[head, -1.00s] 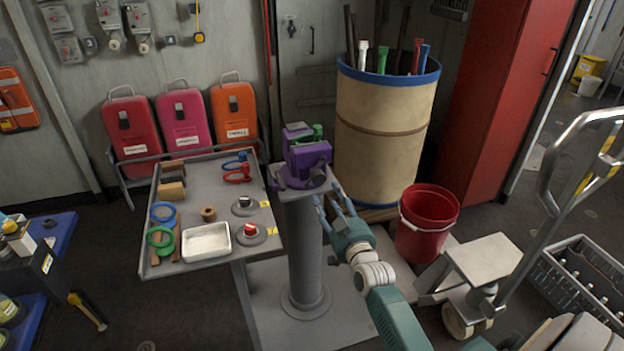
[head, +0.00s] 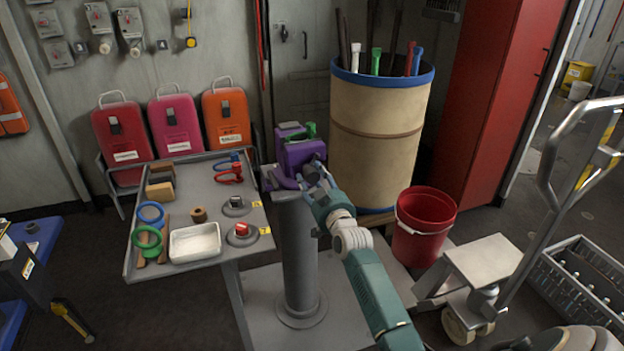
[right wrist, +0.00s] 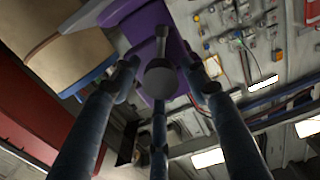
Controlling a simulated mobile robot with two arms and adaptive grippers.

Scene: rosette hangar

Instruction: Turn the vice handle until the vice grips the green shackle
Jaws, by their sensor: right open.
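The purple vice (head: 298,155) stands on a grey pedestal (head: 297,250) in the middle of the head view. The green shackle (head: 309,130) shows at the top of the vice, partly hidden by it. My right gripper (head: 313,175) is right at the front of the vice. In the right wrist view the vice (right wrist: 165,45) is close ahead, with its grey handle (right wrist: 160,75) ending in a round knob between my open fingers (right wrist: 160,95). I cannot tell whether any finger touches the handle. My left gripper is not in view.
A grey tray table (head: 205,190) with rings, blocks and a white dish (head: 195,242) stands left of the pedestal. A tall beige barrel (head: 380,140) stands behind right. A red bucket (head: 424,225) and a trolley (head: 480,265) are at the right.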

